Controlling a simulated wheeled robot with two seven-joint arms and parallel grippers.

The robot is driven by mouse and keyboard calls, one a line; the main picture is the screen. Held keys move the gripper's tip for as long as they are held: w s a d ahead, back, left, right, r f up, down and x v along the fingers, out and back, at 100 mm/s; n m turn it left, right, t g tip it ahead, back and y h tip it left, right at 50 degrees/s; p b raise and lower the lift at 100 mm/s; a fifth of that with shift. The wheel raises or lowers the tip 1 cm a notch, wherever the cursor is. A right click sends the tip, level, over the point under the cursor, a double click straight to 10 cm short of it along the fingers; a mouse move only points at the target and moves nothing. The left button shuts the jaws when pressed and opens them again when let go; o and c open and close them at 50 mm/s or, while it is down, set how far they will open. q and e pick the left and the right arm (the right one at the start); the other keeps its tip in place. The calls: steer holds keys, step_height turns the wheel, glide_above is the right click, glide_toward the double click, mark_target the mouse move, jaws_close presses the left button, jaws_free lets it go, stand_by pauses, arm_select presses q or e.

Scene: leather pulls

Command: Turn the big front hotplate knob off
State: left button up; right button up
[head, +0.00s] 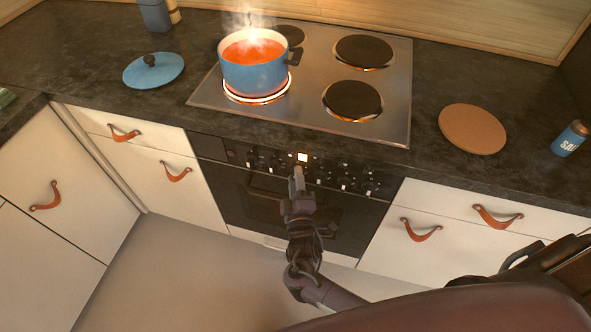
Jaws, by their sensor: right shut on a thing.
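The oven's control panel (232,152) carries a row of dark knobs with pale marks. My right gripper (298,174) reaches up from below to the middle of this row, just under a small lit display (302,157). It is shut on a knob there, which its fingers mostly hide, so I cannot read its setting. The front left hotplate (241,99) glows bright orange around its rim. A blue pot (255,78) of steaming red liquid stands on it. My left gripper is out of view.
Other knobs sit close on both sides of my gripper. The front right hotplate (352,99) is dark and bare. A blue lid (153,72), a round brown board (472,129) and a salt container (570,139) lie or stand on the dark counter. Drawers have leather pulls.

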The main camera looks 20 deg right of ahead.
steer(key=n+p, duration=0.1)
steer(key=n+g+p, duration=0.1)
steer(key=p, duration=0.1)
steer(key=shift+r+n+y, duration=0.25)
steer(key=shift+n+y, duration=0.05)
steer(key=shift+n, duration=0.1)
steer(key=shift+f+n+p, duration=0.1)
steer(key=shift+n+p, duration=0.5)
steer(key=shift+p, duration=0.05)
steer(key=o, duration=0.9)
steer(key=shift+f, duration=0.1)
steer(key=shift+o, duration=0.2)
steer(key=v, duration=0.7)
steer(key=shift+s, duration=0.4)
steer(key=shift+a, duration=0.1)
